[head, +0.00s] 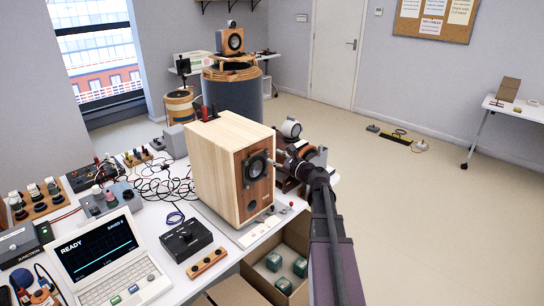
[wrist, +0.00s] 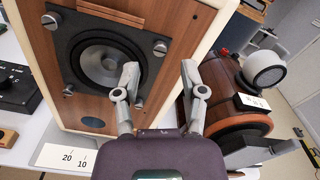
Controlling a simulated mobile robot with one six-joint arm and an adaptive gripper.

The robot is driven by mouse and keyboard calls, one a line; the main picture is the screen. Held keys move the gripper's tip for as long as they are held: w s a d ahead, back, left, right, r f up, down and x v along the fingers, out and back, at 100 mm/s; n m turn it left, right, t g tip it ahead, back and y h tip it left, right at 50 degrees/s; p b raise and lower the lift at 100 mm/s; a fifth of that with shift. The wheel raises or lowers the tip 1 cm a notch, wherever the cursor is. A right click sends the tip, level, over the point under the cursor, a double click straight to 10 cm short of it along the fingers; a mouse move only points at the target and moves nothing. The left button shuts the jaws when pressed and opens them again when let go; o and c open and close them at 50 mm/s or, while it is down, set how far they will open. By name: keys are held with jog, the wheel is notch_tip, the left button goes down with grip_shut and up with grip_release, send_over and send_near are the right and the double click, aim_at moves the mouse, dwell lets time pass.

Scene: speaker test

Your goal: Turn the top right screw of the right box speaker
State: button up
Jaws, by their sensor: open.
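A pale wooden box speaker (head: 215,160) with a brown front panel stands on the table. In the wrist view its front (wrist: 170,15) fills the upper left, with a round grey driver (wrist: 100,65) in a dark square plate. Knob-like silver screws sit at the plate's corners. The top right screw (wrist: 160,47) is visible and uncovered. My gripper (wrist: 159,68) is open and empty in front of the panel's right side. In the wrist view its fingertips lie left and right of that screw and slightly below it; I cannot tell the remaining distance.
A brown rounded wooden unit (wrist: 205,85) with a white ball (wrist: 265,68) stands close on the right. A white card (wrist: 65,157) lies below the speaker. A dark control box (head: 186,239) and laptop (head: 97,260) are left. An open cardboard box (head: 252,277) sits below the table edge.

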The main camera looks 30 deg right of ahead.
jog(key=v, duration=0.9)
jog(key=shift+s, duration=0.1)
dwell(0.4)
jog(key=s+a+f+n+g+y+p, duration=0.1)
jog(key=a+f+n+g, duration=0.35)
jog(key=a+n, duration=0.4)
jog(key=s+a+f+n+g+y+p, duration=0.15)
jog(key=a+f+n+g, duration=0.3)
jog(key=a, duration=0.65)
jog(key=s+a+f+n+g+h+p, duration=0.1)
jog(key=s+a+f+n+g+h, duration=0.1)
jog(key=s+a+n+g+h, duration=0.2)
jog(key=s+a+f+n+g+h+p, duration=0.1)
jog(key=s+a+f+n+g+h, duration=0.2)
jog(key=s+n, duration=0.5)
jog(key=a+n+g+h, duration=0.1)
jog(key=n, duration=0.1)
jog(key=shift+n, duration=0.4)
